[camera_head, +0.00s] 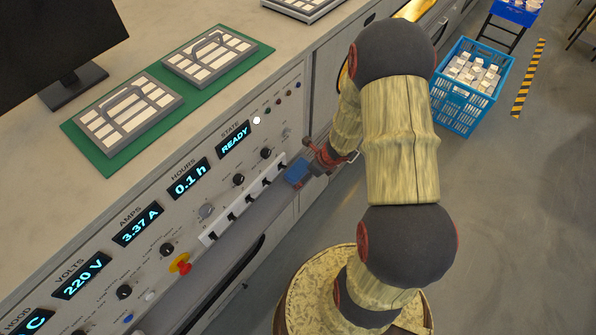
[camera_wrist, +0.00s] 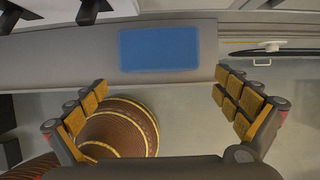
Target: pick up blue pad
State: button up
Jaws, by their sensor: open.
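The blue pad (camera_wrist: 159,48) is a flat blue rectangle on a grey ledge (camera_wrist: 60,72) in the wrist view. It also shows in the head view (camera_head: 297,173) at the ledge along the front of the control panel. My gripper (camera_wrist: 161,82) is open, with yellow-padded fingers to the left and right of the pad's width. The fingertips lie short of the pad in the picture, and nothing is between them. In the head view my gripper (camera_head: 318,163) is right beside the pad, partly hidden by my arm.
The control panel (camera_head: 215,175) has lit displays, knobs and a red button (camera_head: 180,264). A white strip with black switches (camera_head: 245,205) lies left of the pad. Two grey trays sit on a green mat (camera_head: 100,158) on the bench. A blue crate (camera_head: 463,112) stands on the floor.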

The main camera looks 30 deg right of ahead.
aim_at(298, 169)
jog(key=w, duration=0.1)
jog(key=w+a, duration=0.1)
jog(key=w+f, duration=0.1)
jog(key=w, duration=0.1)
jog(key=shift+w+a, duration=0.1)
jog(key=shift+a, duration=0.2)
jog(key=shift+w+f+b, duration=0.1)
jog(key=shift+b, duration=0.2)
jog(key=c, duration=1.2)
jog(key=shift+o, duration=0.2)
